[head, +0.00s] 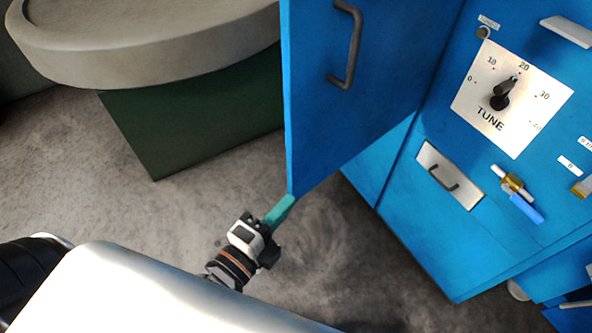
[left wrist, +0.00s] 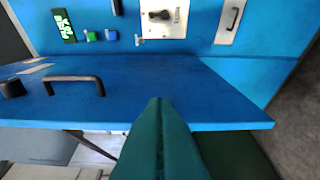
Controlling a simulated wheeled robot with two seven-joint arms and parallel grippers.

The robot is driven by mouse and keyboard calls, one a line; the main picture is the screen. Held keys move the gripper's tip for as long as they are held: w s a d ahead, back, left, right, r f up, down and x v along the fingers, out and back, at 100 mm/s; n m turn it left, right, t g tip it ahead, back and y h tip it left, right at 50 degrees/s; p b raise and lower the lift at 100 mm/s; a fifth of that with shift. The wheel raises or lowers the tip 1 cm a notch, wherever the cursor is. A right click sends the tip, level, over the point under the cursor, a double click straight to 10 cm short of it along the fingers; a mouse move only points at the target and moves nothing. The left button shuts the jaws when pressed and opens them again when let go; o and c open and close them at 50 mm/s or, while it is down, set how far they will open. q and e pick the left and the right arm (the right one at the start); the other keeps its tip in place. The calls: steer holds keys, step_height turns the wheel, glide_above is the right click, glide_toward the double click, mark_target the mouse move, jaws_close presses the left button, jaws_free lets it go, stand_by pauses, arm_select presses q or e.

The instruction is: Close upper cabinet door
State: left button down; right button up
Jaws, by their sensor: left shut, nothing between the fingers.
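The blue upper cabinet door (head: 335,95) stands open, swung out from the blue cabinet (head: 440,215). It has a dark bar handle (head: 349,45). In the left wrist view the door (left wrist: 215,100) stretches across the middle, with a dark bar handle (left wrist: 75,79) at the left. My left gripper (head: 285,206) has its teal fingers shut and empty, at the door's lower corner in the head view. In the left wrist view the shut fingers (left wrist: 160,110) overlap the door's edge. I cannot tell whether they touch it. My right gripper is not in view.
The cabinet front carries a TUNE dial (head: 512,98), a small plate with a handle (head: 449,176) and a blue-handled latch (head: 518,194). A round grey top (head: 150,60) on a dark green base (head: 195,125) stands at the left. Bare floor lies below the door.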

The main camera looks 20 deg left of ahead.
mark_target(299, 155)
arm_select(q)
steer(key=w+p, duration=0.1)
steer(key=w, duration=0.3)
steer(key=w+a+p, duration=0.1)
steer(key=w+p, duration=0.1)
steer(key=w, duration=0.2)
steer(key=w+p, duration=0.2)
steer(key=w, duration=0.2)
steer(key=shift+a+r, duration=0.25)
